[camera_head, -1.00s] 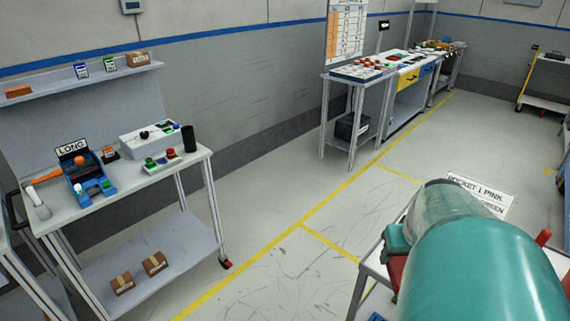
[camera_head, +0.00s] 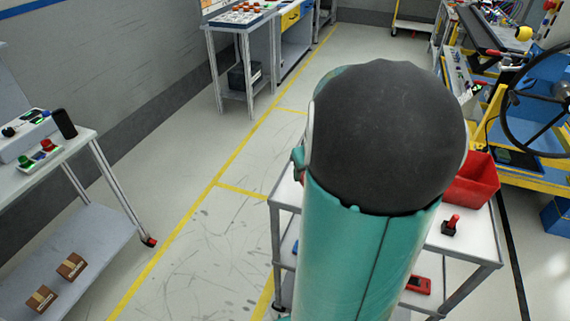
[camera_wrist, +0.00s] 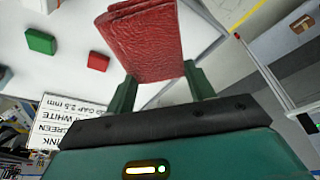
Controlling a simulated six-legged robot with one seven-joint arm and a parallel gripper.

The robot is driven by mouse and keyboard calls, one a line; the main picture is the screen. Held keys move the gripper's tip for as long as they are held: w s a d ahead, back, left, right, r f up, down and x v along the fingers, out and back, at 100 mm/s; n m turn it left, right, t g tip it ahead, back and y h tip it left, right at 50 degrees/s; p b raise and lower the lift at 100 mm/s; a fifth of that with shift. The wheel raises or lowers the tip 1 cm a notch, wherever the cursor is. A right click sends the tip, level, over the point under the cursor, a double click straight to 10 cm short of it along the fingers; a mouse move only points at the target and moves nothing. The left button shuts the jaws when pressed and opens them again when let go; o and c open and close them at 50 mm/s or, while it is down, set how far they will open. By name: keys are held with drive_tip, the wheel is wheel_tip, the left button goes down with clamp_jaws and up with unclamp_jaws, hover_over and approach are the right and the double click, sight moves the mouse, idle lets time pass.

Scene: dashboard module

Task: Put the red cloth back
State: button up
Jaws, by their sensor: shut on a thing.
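The red cloth (camera_wrist: 146,42) is a folded, wrinkled piece held in my gripper (camera_wrist: 160,70), in the wrist view. The two green fingers are shut on its near end, one at each side. The cloth reaches out past the fingertips, with part of the white surface behind it. In the head view my own arm hides the cloth and most of my gripper.
In the head view a white table (camera_head: 463,249) stands behind my arm, with a red bin (camera_head: 474,180) and a small red-and-black object (camera_head: 451,225). A workbench (camera_head: 75,150) is at the left. Floor between is clear. A yellow machine with a wheel (camera_head: 560,95) stands right.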

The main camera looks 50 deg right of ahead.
drive_tip(key=d+f, duration=0.1)
drive_tip(key=w+d+f, duration=0.1)
drive_tip(key=f, duration=0.1)
drive_tip(key=shift+s+x, duration=0.15)
drive_tip(key=shift+x, duration=0.65)
drive_tip(key=shift+s+x, duration=0.2)
drive_tip(key=shift+x, duration=0.6)
drive_tip(key=shift+f, duration=0.25)
drive_tip(key=o, duration=1.3)
drive_tip(key=shift+c, duration=0.2)
drive_tip(key=v, duration=1.2)
drive_tip(key=shift+r, duration=0.2)
